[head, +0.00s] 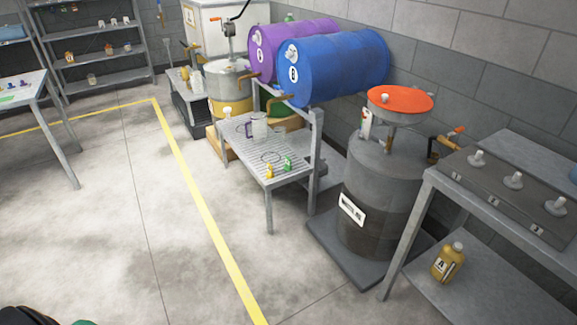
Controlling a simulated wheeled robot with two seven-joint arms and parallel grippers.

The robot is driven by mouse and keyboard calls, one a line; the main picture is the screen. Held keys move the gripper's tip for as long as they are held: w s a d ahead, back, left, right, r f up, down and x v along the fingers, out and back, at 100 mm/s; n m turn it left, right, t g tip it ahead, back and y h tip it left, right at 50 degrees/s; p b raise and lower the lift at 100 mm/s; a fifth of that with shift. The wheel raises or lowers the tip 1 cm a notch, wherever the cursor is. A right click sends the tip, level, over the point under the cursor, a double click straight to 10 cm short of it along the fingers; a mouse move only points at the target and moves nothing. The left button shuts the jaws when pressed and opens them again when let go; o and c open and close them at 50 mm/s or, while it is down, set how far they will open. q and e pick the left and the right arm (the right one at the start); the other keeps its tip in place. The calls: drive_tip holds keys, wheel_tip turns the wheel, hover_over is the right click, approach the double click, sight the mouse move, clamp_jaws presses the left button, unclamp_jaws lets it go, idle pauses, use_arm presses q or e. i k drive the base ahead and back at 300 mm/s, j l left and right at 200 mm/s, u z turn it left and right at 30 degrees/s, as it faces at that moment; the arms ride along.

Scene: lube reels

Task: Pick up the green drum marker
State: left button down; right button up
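A small green upright piece (288,163), which looks like the green marker, stands on the grated drip table (262,148) below the drums. A similar yellow piece (269,171) stands just left of it. Both are small, and their details cannot be made out. A blue drum (335,70) and a purple drum (270,48) lie on their sides on a rack behind and above the table. Neither of my grippers shows in the head view.
A grey drum (380,195) with an orange-red top stands right of the drip table. A grey bench (500,225) at the right has a yellow jug (448,262) on its lower shelf. Another table (22,92) stands at the left. The floor in front is open, crossed by a yellow line (205,215).

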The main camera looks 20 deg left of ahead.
sight(287, 167)
drive_tip(key=i+j, duration=0.55)
drive_tip(key=i, duration=0.3)
drive_tip(key=i+j, duration=0.3)
drive_tip(key=i, duration=0.1)
